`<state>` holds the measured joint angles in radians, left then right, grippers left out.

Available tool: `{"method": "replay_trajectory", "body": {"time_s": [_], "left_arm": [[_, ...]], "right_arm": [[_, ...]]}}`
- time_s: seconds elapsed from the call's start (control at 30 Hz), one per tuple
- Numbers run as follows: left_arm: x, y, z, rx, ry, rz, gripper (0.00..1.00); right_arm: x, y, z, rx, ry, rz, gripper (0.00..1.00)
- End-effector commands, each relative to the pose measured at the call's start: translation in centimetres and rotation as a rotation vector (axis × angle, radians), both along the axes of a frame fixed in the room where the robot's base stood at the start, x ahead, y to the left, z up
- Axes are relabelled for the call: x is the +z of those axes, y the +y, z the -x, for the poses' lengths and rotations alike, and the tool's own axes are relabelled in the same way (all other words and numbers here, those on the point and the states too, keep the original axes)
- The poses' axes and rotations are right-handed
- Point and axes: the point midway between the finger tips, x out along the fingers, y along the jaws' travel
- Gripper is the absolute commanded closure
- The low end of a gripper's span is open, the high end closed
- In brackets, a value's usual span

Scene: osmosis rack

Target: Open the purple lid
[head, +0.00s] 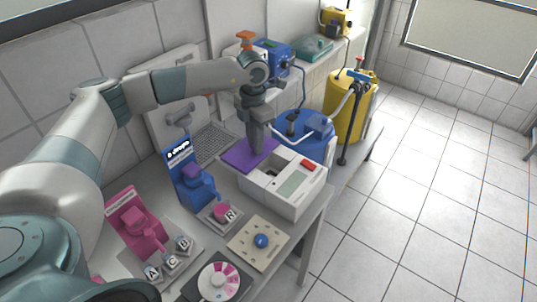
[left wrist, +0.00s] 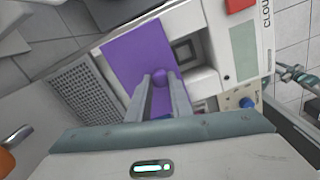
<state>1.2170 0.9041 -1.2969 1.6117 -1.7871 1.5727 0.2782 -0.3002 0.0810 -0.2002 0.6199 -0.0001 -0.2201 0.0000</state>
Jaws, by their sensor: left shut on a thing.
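The purple lid (head: 238,157) lies about flat at the left end of a white machine (head: 292,202) on the bench. In the left wrist view the lid (left wrist: 135,50) is a purple panel with a round purple knob (left wrist: 160,76) near its edge. My left gripper (head: 258,150) points down onto the lid. In the left wrist view its two fingers (left wrist: 160,88) are closed about the knob. In the head view the fingers hide the knob. My right gripper is in neither view.
A blue device (head: 193,183) and a pink device (head: 136,220) stand left of the machine. A board with a blue knob (head: 261,240) and a pink-white dial (head: 219,282) lie in front. The floor at right is clear.

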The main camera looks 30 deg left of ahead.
Motion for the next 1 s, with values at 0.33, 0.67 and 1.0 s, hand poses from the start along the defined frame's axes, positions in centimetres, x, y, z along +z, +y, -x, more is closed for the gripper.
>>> {"method": "replay_trajectory", "body": {"time_s": [0.33,0.67,1.0], "left_arm": [[0.09,1.77,-0.25,-0.002,-0.001,0.002,1.0],[0.07,1.74,-0.23,-0.002,-0.001,0.002,0.62],[0.66,1.7,-0.31,-0.001,-0.003,0.002,0.62]], "right_arm": [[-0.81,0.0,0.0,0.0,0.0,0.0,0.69],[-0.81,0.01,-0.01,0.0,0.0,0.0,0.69],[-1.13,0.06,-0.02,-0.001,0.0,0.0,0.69]]}}
